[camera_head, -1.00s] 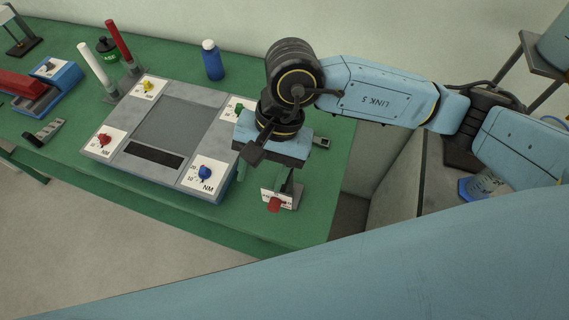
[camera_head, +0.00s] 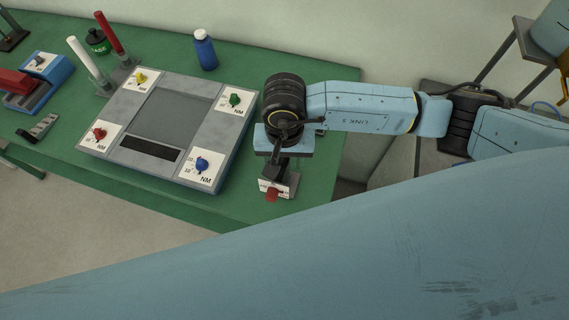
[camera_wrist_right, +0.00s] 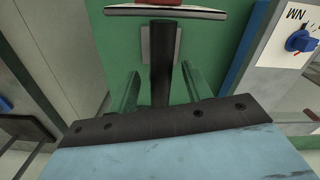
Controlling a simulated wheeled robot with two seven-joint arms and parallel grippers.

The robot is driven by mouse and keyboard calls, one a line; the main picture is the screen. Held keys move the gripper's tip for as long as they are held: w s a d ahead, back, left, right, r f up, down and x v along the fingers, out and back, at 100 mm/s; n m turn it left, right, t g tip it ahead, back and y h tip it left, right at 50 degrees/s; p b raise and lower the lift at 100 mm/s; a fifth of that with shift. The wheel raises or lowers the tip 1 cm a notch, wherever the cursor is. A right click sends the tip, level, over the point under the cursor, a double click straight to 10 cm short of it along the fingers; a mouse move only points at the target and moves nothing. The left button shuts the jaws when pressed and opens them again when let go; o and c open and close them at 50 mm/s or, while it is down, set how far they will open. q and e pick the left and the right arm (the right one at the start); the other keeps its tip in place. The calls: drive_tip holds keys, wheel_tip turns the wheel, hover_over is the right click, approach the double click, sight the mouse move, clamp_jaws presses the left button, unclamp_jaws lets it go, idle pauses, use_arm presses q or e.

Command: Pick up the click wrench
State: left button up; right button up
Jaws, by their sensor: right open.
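A dark upright bar (camera_wrist_right: 163,65) stands between the fingers of my right gripper (camera_wrist_right: 160,85) in the right wrist view. It looks like the handle of the click wrench, but I cannot tell for sure. My right gripper (camera_head: 279,166) is open and points down at the table's right end. Its two greenish fingers lie on either side of the bar, with gaps. A grey base plate and a white plate with a red knob (camera_head: 271,194) show just beyond the gripper. The gripper hides most of the bar in the head view. My left gripper is out of view.
A grey console (camera_head: 170,110) with coloured knobs stands close left of the gripper on the green table (camera_head: 235,212). A blue bottle (camera_head: 205,51), a white and a red rod (camera_head: 110,35), and a blue cradle (camera_head: 35,90) stand farther left. The table's front edge is near.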

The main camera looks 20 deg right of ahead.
wheel_tip(320, 180, down, 3)
drive_tip(key=shift+w+f, duration=0.15)
clamp_jaws()
idle(0.4)
